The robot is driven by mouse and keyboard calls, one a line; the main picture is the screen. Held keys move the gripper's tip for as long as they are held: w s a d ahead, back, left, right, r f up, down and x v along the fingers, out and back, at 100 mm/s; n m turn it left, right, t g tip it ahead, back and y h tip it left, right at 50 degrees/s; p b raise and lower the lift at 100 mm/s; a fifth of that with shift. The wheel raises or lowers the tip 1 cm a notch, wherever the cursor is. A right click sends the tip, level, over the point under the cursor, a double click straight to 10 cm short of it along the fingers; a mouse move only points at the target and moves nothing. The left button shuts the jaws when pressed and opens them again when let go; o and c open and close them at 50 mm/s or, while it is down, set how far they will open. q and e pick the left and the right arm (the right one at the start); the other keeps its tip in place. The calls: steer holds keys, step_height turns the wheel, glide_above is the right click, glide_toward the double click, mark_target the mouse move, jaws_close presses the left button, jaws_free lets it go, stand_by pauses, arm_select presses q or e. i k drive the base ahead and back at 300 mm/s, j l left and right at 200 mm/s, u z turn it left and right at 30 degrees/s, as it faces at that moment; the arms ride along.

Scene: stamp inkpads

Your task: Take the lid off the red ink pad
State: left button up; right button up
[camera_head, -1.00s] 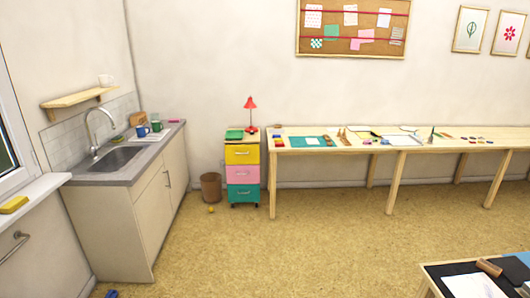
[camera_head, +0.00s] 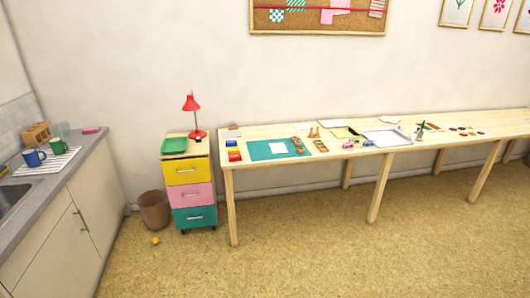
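A small red item (camera_head: 235,155), which looks like the red ink pad, lies at the left end of the long wooden table (camera_head: 232,176). It is too small to tell whether its lid is on. A yellow item (camera_head: 232,149) and a blue item (camera_head: 231,143) of similar size lie just behind it. A teal mat (camera_head: 261,151) with a white sheet lies to its right. Neither of my grippers is in view.
A drawer cart (camera_head: 188,184) with a red lamp (camera_head: 193,112) and green tray stands left of the table. A waste bin (camera_head: 154,210) and a small yellow ball (camera_head: 156,240) are on the floor. A sink counter (camera_head: 75,165) is at left. The floor before the table is clear.

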mark_target(235, 157)
steer(key=i+l+u, duration=0.2)
steer(key=i, duration=0.25)
steer(key=i+l+u, duration=0.2)
steer(key=i, duration=0.2)
